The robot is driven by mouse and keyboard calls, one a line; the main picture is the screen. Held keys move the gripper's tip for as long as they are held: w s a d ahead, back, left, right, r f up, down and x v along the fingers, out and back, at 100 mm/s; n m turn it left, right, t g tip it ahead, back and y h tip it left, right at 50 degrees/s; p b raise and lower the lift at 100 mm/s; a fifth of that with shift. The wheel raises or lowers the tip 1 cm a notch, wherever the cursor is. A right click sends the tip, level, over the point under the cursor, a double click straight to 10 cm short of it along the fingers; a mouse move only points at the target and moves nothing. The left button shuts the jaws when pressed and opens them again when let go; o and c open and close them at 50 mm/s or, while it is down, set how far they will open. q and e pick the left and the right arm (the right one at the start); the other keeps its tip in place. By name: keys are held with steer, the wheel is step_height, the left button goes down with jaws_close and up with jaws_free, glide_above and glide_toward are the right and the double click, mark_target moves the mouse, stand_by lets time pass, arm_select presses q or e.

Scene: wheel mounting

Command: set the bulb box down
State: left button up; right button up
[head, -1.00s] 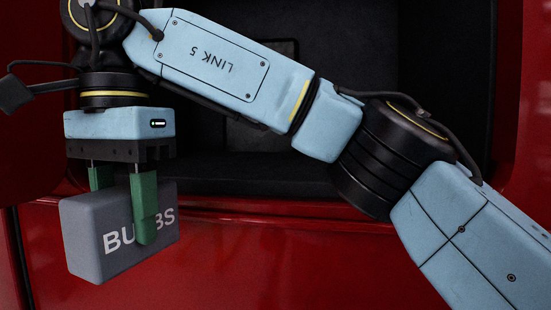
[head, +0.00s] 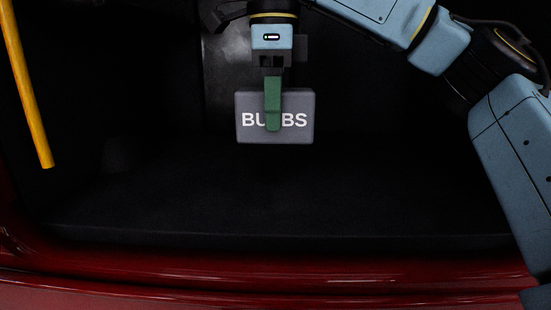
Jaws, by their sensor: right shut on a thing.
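The bulb box (head: 296,133) is a grey box with white "BULBS" lettering, in the upper middle of the head view. My right gripper (head: 273,118) is shut on it from above. One green finger lies over the front face and covers part of the lettering; the other finger is hidden behind the box. The box hangs upright, in front of or within the dark boot space. I cannot tell how far it is above the floor. My left gripper is not in view.
The dark boot floor (head: 270,205) looks clear below the box. The red boot edge (head: 250,277) runs along the bottom. A yellow bar (head: 27,85) slants down at the left. My right arm fills the upper right.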

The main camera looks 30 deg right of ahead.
step_height(320, 180, down, 4)
steer(key=shift+d+r, duration=0.15)
steer(key=shift+r, duration=0.05)
step_height(320, 180, down, 3)
steer(key=shift+f, duration=0.15)
steer(key=shift+w+f, duration=0.1)
steer(key=shift+f, duration=0.45)
steer(key=shift+f, duration=0.1)
steer(key=o, duration=1.1)
